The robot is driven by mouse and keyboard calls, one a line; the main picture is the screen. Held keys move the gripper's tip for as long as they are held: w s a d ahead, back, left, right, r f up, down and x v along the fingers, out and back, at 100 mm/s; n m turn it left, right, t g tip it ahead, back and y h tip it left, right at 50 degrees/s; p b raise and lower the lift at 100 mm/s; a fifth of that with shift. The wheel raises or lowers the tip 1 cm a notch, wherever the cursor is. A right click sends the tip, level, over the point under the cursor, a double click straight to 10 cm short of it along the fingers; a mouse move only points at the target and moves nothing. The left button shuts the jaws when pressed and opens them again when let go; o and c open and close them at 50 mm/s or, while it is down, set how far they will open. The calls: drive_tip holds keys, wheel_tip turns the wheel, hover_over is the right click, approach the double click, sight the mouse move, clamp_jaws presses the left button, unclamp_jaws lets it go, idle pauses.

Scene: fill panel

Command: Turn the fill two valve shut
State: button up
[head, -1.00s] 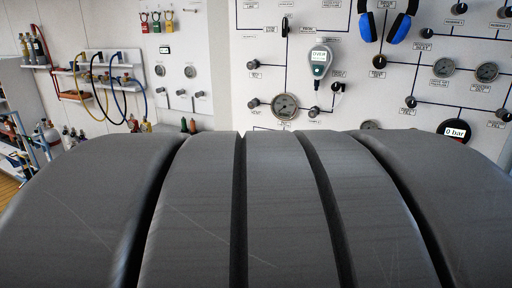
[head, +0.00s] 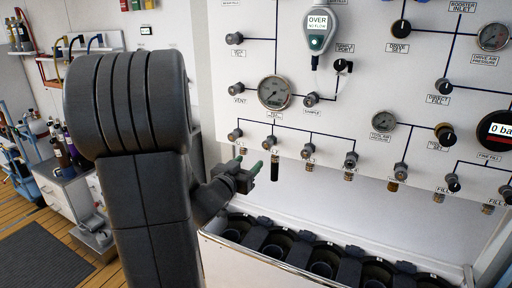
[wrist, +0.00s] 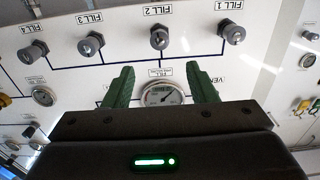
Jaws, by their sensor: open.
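The fill two valve is a small grey knob (head: 271,141) second from the left in the lower row on the white panel. In the wrist view, which is upside down, the knob (wrist: 160,38) sits beneath its FILL 2 label, beyond and roughly between my fingers. My gripper (head: 247,164) has green fingers, spread apart and empty, just below and left of the valve in the head view. It also shows in the wrist view (wrist: 161,85), with a gauge seen between its fingers. No contact with the knob shows.
The fill one knob (head: 235,134) is close on the left and the fill three knob (head: 308,150) on the right. A gauge (head: 273,92) is above. A white-edged trough (head: 300,268) with dark round holders lies below the panel.

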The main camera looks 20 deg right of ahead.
sight(266, 146)
drive_tip(key=p+x, duration=0.1)
drive_tip(key=x, duration=1.1)
drive_tip(key=shift+w+d, duration=0.25)
drive_tip(key=shift+c, duration=0.4)
drive_tip(key=c, duration=0.9)
